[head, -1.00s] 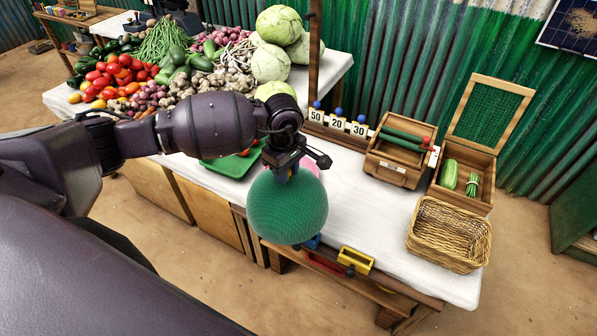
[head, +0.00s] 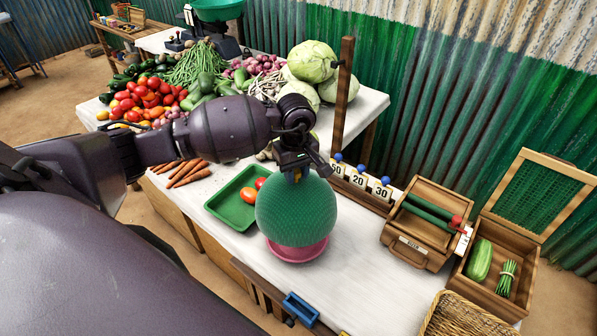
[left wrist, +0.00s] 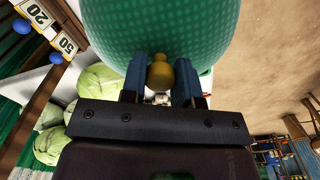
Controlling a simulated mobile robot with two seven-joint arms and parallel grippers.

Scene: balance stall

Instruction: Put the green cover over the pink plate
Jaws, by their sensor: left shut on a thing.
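The green cover (head: 296,212) is a mesh dome. My left gripper (head: 294,172) is shut on its knob at the top. The left wrist view shows the gripper fingers (left wrist: 161,82) on both sides of the yellow-brown knob (left wrist: 160,72), with the green cover (left wrist: 160,30) beyond. The pink plate (head: 300,252) is on the white table, directly beneath the cover in the head view. Only its front rim shows; the cover hides the rest. I cannot tell whether the cover touches the plate. My right gripper is not in view.
A green tray (head: 232,212) with tomatoes lies just left of the cover. Number cards (head: 358,180) and a wooden box (head: 420,222) stand to the right. An open wooden case (head: 497,262) and a wicker basket (head: 465,318) are farther right. Vegetables and cabbages (head: 313,62) fill the back.

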